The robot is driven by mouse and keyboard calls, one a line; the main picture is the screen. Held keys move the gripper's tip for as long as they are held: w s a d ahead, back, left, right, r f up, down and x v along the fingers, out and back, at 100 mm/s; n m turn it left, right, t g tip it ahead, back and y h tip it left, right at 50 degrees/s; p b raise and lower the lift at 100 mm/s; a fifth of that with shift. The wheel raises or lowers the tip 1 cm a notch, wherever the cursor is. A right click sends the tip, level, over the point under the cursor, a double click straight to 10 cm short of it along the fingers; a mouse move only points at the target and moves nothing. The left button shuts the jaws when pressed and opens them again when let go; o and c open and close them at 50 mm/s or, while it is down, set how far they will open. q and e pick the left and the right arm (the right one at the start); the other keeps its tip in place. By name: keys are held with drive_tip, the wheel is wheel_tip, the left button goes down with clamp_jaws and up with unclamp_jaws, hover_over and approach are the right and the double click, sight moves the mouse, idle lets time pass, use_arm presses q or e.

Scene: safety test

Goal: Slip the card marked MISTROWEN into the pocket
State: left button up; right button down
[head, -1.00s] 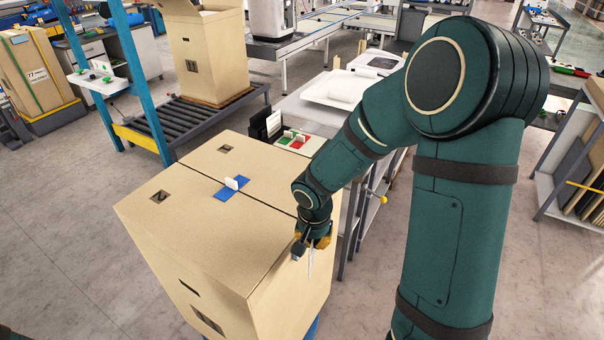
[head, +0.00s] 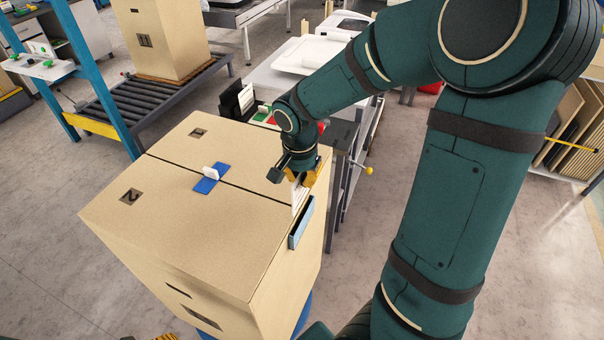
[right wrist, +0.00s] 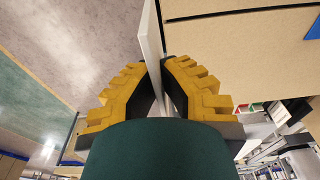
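The white card (head: 299,197) is upright between the fingers of my right gripper (head: 300,178), at the right edge of the large cardboard box. It shows nearly edge-on in the right wrist view (right wrist: 150,40), between the yellow fingers (right wrist: 160,85). Its marking cannot be read. The blue-grey pocket (head: 302,223) is on the box's right side, just below the card. I cannot tell whether the card's lower edge is above the pocket mouth or inside it.
The cardboard box (head: 150,217) has a blue patch with a white tab (head: 211,178) on its top. A side table with a white tray (head: 308,57) and a black holder (head: 237,100) stands behind. A roller conveyor (head: 130,95) is at back left. Floor at left is clear.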

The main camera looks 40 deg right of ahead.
drive_tip(key=b, duration=0.3)
hover_over(302, 207)
drive_tip(key=s, duration=0.1)
drive_tip(key=shift+a+f, duration=0.25)
drive_tip(key=shift+f, duration=0.9)
drive_tip(key=shift+a+f, duration=0.2)
drive_tip(key=shift+f, duration=0.95)
wheel_tip(302, 207, down, 4)
drive_tip(key=b, duration=0.4)
drive_tip(key=shift+f, duration=0.1)
drive_tip(key=shift+f+b, duration=0.85)
drive_tip(key=shift+f, duration=0.15)
use_arm(q)
wheel_tip(302, 207, down, 9)
drive_tip(key=s, duration=0.2)
drive_tip(key=shift+d+g, duration=0.2)
drive_tip(key=shift+g, duration=0.1)
use_arm(e)
drive_tip(key=shift+s, duration=0.1)
use_arm(q)
drive_tip(key=shift+f, duration=0.2)
use_arm(e)
drive_tip(key=shift+s+f, duration=0.15)
drive_tip(key=shift+s, duration=0.05)
use_arm(q)
drive_tip(key=shift+f, duration=0.1)
use_arm(e)
drive_tip(key=shift+s, duration=0.3)
